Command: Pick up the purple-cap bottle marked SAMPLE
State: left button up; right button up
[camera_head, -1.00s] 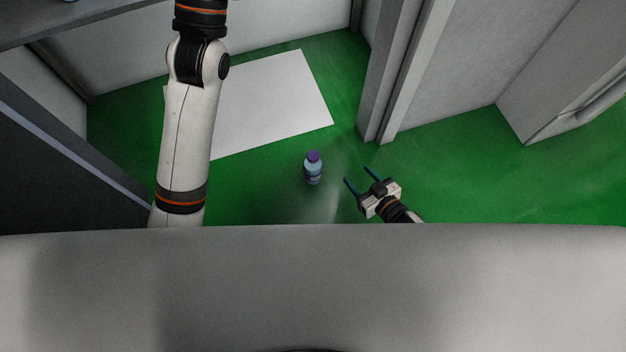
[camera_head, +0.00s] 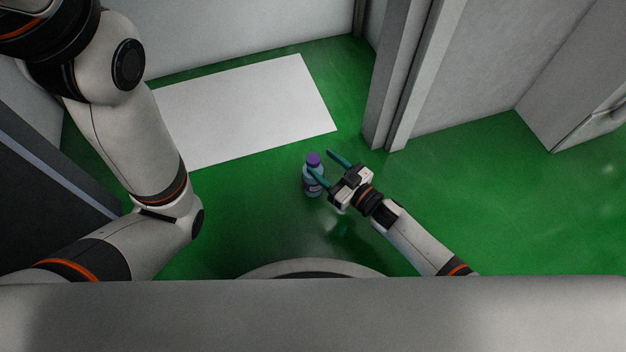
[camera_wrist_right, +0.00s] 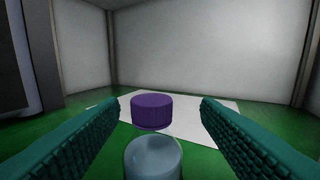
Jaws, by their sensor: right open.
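The bottle (camera_head: 313,184) has a pale blue body and a purple cap (camera_head: 313,159). It is on the green floor in the head view; its label is too small to read. My right gripper (camera_head: 319,162) is open at the bottle's right, and one finger overlaps the bottle in the picture. In the right wrist view the purple cap (camera_wrist_right: 152,111) shows between the two spread teal fingers, touching neither. A pale blue-grey rounded shape (camera_wrist_right: 153,158) sits below the cap there; I cannot tell which part it is. My left gripper is out of view.
A white rectangle (camera_head: 245,108) lies on the green floor (camera_head: 480,190) behind the bottle. A grey post (camera_head: 400,75) and walls stand at the back and right. A dark panel (camera_head: 45,190) is at the left. Open floor lies to the right.

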aim_at(309, 156)
jog(key=b+x, duration=0.4)
jog(key=x, duration=0.1)
jog(key=shift+s+a+f, duration=0.15)
jog(key=shift+a+f, duration=0.05)
jog(key=shift+a, duration=0.15)
jog(key=shift+a+r, duration=0.1)
jog(key=shift+a, duration=0.1)
jog(key=shift+r, duration=0.1)
grip_shut()
